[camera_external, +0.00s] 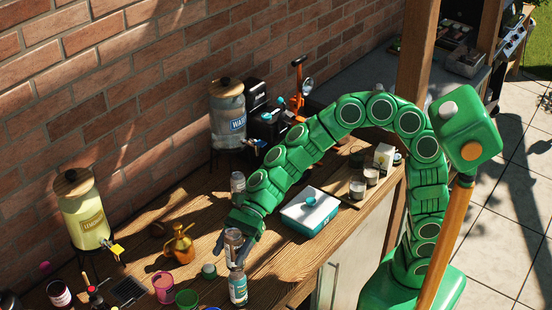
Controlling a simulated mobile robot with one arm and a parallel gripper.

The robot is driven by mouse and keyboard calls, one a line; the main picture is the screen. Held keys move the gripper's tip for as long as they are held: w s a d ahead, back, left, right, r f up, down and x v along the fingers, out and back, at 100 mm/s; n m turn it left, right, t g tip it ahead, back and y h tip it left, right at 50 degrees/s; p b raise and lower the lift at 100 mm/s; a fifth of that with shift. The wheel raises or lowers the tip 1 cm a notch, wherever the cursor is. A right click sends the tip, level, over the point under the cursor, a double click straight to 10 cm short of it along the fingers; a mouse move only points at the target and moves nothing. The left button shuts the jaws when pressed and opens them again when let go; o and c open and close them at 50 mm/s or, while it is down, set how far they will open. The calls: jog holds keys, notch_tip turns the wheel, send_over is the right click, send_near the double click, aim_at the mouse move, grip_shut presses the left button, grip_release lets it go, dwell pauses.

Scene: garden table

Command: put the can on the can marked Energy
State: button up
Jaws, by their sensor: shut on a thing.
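My gripper (234,256) reaches down from the green arm at the front of the wooden table. It is shut on a silvery can (233,238), which looks upright between its dark fingers. Just below it in the picture stands a second can (238,290), with a bluish label and a pale top. I cannot tell whether the held can touches it or is above it. Another greyish can (238,184) stands farther back, partly hidden by the arm. The lettering on the cans is too small to read, so I cannot tell which is marked Energy.
A brass pitcher (180,247), a pink cup (164,288) and a green cup (187,299) stand to the left. A white and teal box (310,212) lies to the right. Drink dispensers (84,212) stand along the brick wall. Bare wood (275,250) shows right of the gripper.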

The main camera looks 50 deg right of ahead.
aim_at(230, 262)
jog(key=shift+f, duration=1.45)
jog(key=shift+f, duration=0.15)
jog(key=o, duration=1.2)
jog(key=shift+o, duration=0.2)
jog(key=shift+d+r, duration=0.2)
jog(key=shift+d, duration=0.05)
jog(key=v, duration=1.1)
jog(key=shift+d, duration=0.2)
jog(key=shift+w, duration=0.1)
